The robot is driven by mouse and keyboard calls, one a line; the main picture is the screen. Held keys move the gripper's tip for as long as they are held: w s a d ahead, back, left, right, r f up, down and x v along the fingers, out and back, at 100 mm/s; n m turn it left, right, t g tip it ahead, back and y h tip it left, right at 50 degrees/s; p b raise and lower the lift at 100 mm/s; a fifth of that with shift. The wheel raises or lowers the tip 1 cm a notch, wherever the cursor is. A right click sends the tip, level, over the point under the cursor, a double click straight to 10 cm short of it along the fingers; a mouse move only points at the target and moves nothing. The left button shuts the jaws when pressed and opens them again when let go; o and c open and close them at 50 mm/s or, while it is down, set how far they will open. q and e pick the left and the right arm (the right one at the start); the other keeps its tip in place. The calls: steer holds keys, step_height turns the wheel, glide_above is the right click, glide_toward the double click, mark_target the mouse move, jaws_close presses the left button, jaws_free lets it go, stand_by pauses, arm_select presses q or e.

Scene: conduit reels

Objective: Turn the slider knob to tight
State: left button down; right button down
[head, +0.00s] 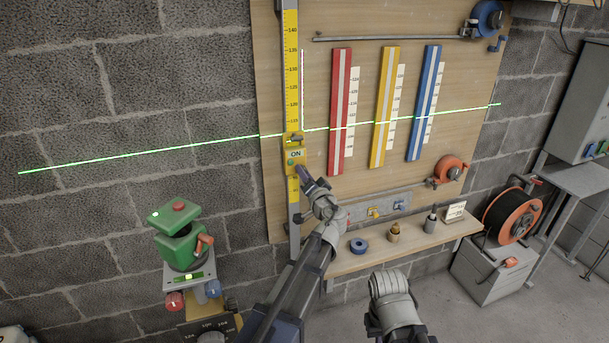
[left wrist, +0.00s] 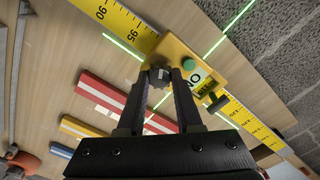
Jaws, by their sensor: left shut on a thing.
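The yellow slider (head: 293,158) sits on the upright yellow scale (head: 291,60), and the green laser line crosses it near its top. It bears an "ON" label and a green button (left wrist: 188,64). A grey ribbed knob (left wrist: 158,75) is at the slider's edge, between the tips of my left gripper (left wrist: 162,72). My left gripper (head: 300,170) is shut on this knob at the slider's lower right in the head view. A dark T-shaped handle (left wrist: 217,103) is beside the slider's window. I cannot read the knob's tight marking. My right gripper's fingers are not visible.
Red (head: 341,110), yellow (head: 386,100) and blue (head: 424,100) strips hang on the wooden board right of the scale. A shelf (head: 400,249) with small items is below. A green laser device (head: 177,240) stands at left; an orange reel (head: 513,215) at right.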

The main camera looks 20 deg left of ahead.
arm_select(q)
steer(key=shift+f+m, duration=0.15)
steer(key=shift+m, duration=11.55)
steer(key=c, duration=0.6)
jaws_free()
steer(key=v, duration=0.7)
steer(key=shift+s+d, duration=0.25)
steer(key=shift+s, duration=0.1)
